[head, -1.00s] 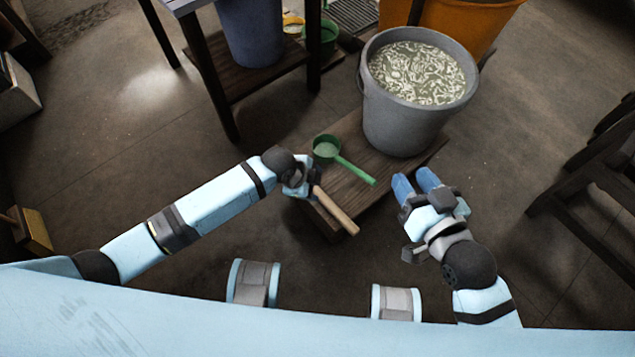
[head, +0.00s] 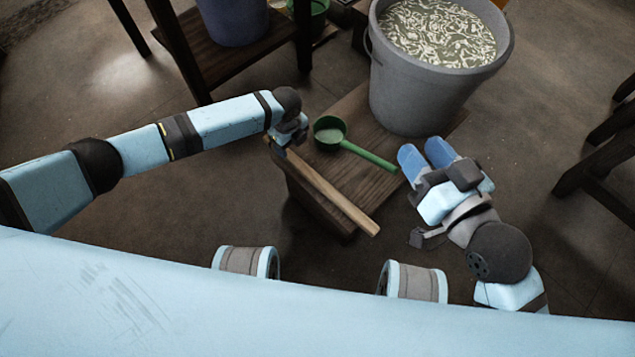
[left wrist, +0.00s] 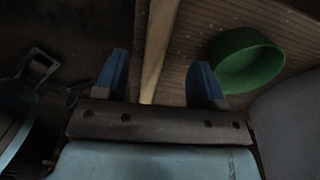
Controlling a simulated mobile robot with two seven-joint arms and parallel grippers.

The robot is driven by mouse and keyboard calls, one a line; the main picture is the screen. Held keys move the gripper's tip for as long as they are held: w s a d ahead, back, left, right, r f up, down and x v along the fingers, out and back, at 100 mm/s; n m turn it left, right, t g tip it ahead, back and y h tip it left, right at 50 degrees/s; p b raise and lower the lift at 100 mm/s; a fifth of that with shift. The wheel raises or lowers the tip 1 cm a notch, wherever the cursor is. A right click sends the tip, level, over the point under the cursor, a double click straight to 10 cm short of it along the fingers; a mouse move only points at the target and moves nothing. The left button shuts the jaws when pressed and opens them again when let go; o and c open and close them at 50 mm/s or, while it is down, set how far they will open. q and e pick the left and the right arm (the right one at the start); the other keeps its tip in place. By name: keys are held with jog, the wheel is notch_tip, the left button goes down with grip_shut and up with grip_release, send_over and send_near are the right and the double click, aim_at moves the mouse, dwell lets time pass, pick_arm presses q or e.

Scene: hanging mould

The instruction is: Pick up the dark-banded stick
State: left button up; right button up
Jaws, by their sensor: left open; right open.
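A long pale wooden stick (head: 335,195) lies slantwise along the left part of the low wooden bench (head: 362,115), its near end at the bench's front edge. I cannot make out a dark band on it; its far end is partly hidden by my left gripper (head: 284,150). That gripper is over the stick's far end, pointing down. In the left wrist view the stick (left wrist: 160,40) runs between the two blue fingers, which stand open and apart from it on both sides. My right gripper (head: 425,156) is open and empty, right of the bench's front part.
A green ladle (head: 329,133) lies on the bench right of the stick; its cup also shows in the left wrist view (left wrist: 245,62), close to one finger. A grey bucket (head: 415,95) of liquid with pale strands stands behind. A dark table (head: 232,60) is at the back left.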

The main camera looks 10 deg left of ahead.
aim_at(291, 156)
pick_arm(q)
notch_tip(291, 156, down, 3)
jog(key=shift+r+b, duration=0.2)
jog(key=shift+b, duration=0.2)
jog(key=f+b, duration=0.2)
jog(key=f, duration=0.1)
jog(key=f+b, duration=0.1)
jog(key=shift+w+a+f, duration=0.15)
jog(key=shift+a+f, duration=0.1)
jog(key=shift+f, duration=0.2)
pick_arm(e)
jog(key=w+n, duration=0.1)
jog(key=d+n+t, duration=0.1)
jog(key=w+n, duration=0.1)
jog(key=shift+w+d+r+t+y, duration=0.25)
jog(key=shift+w+r+t+y, duration=0.05)
jog(key=shift+t, duration=0.1)
pick_arm(q)
jog(key=c, duration=1)
